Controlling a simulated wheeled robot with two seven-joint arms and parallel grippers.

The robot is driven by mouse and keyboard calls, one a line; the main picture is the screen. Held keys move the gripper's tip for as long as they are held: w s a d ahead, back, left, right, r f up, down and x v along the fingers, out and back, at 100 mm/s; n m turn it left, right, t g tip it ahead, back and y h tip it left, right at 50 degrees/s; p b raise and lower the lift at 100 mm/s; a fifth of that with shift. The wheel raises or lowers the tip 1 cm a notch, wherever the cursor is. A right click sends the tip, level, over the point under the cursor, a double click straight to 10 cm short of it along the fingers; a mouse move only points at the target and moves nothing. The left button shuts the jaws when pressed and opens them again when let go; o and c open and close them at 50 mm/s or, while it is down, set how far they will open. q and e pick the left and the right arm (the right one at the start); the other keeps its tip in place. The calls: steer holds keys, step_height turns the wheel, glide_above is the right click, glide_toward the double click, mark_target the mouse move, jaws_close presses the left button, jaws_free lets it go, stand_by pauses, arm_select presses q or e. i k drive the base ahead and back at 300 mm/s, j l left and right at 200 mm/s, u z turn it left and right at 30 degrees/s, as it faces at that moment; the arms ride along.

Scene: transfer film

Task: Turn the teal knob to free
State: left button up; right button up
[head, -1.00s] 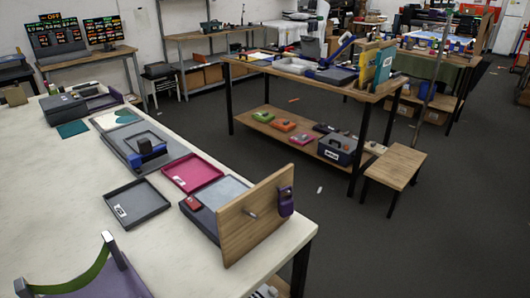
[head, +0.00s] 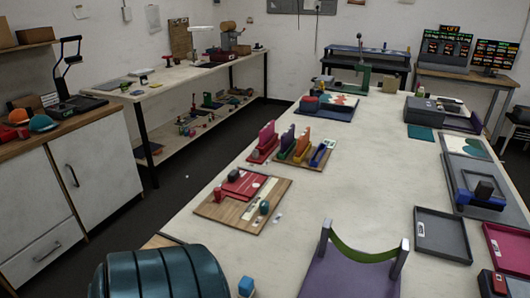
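A small teal knob-like piece (head: 264,207) stands on the right part of a wooden board (head: 215,209), beside a pale strip and a red panel (head: 246,183). It is too small to read a mark or its turn position. A large dark teal ribbed rounded thing (head: 160,272) fills the lower left, cut off by the frame edge; I cannot tell whether it is a knob. Neither of my grippers shows in the head view.
A purple stand with a green band (head: 357,262) is at the front edge, near a small blue block (head: 246,286). Wooden racks (head: 307,161) and trays (head: 442,235) occupy the pale table (head: 365,165). Its middle is clear. A white cabinet (head: 95,170) stands left.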

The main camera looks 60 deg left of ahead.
mark_target(264, 205)
steer(key=u, duration=2.15)
